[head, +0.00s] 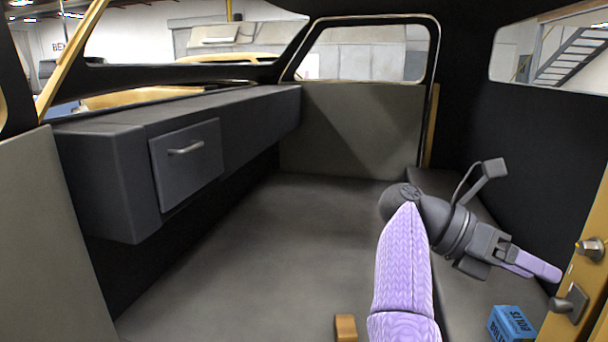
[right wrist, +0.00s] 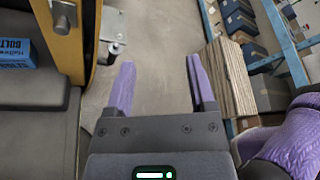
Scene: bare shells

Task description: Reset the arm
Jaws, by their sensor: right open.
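My right arm (head: 405,270) comes up from the bottom of the head view, with purple sleeve-like links. It bends to the right at a dark wrist. My right gripper (head: 538,266) points right, toward the yellow door frame, above the dark seat. In the right wrist view the right gripper (right wrist: 160,70) is open, its two purple fingers apart with only pale floor beyond them. Nothing is held. My left arm and left gripper are not in view.
A blue box marked bolts (head: 512,323) sits on the seat (head: 475,310). The yellow door frame (head: 575,278) with metal latches is close right. A wooden block (head: 345,328) lies low centre. A dark dashboard (head: 225,115) runs along the left. The middle floor is clear.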

